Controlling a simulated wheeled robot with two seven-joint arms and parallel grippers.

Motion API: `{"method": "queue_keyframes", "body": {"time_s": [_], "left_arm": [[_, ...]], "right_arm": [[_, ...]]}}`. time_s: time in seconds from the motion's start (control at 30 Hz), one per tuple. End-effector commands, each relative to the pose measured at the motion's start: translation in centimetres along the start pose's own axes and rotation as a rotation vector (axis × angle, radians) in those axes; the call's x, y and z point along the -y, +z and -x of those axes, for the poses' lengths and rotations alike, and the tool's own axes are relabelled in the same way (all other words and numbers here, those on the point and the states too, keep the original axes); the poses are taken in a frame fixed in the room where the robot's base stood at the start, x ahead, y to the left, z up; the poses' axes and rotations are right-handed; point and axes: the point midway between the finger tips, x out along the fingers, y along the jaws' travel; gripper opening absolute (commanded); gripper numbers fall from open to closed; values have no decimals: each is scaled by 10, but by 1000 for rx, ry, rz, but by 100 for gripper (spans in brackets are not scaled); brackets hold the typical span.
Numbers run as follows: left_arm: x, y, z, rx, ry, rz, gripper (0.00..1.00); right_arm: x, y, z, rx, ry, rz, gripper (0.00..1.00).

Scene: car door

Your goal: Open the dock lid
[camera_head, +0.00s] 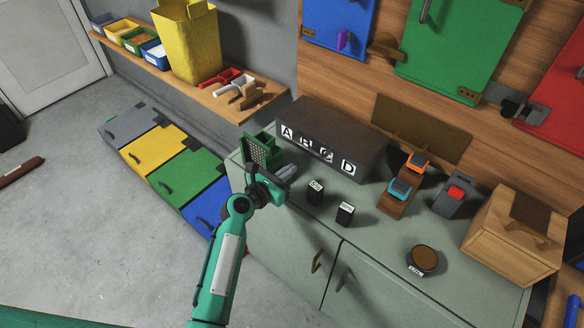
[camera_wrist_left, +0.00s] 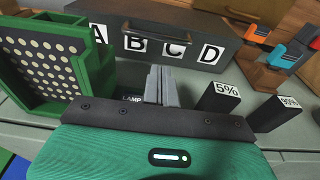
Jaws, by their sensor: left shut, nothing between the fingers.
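A dark grey box marked A, B, C, D (camera_head: 330,125) stands at the back of the grey-green cabinet top, against the wall. I take it to be the dock; its dark top and front look closed. In the left wrist view its lettered front (camera_wrist_left: 220,35) is ahead, with a dark bar handle across it near B and C. My left gripper (camera_head: 288,171) is in front of the box's left end. Its grey fingers (camera_wrist_left: 161,86) are together and empty, pointing toward the front, apart from the handle. My right gripper is not in view.
A green perforated unit (camera_head: 258,150) stands close left of my gripper, with a LAMP label (camera_wrist_left: 131,98) beside it. Two small black labelled blocks (camera_head: 316,191) (camera_head: 345,213) are to the right. A wooden box (camera_head: 515,235) stands far right. The front middle top is fairly clear.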

Motion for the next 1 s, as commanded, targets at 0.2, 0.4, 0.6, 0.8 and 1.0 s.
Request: {"method": "queue_keyframes", "body": {"time_s": [0.2,0.4,0.6,0.8,1.0], "left_arm": [[0,1,-40,-1,-3,-4,0],[0,0,-68,0,-2,-3,0],[1,0,-81,-2,-2,-5,0],[1,0,-82,-2,-1,-5,0],[0,0,-82,-2,-1,-5,0]], "right_arm": [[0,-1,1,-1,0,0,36],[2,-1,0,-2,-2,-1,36],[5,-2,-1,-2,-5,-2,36],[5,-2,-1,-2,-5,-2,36],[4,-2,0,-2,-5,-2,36]]}}
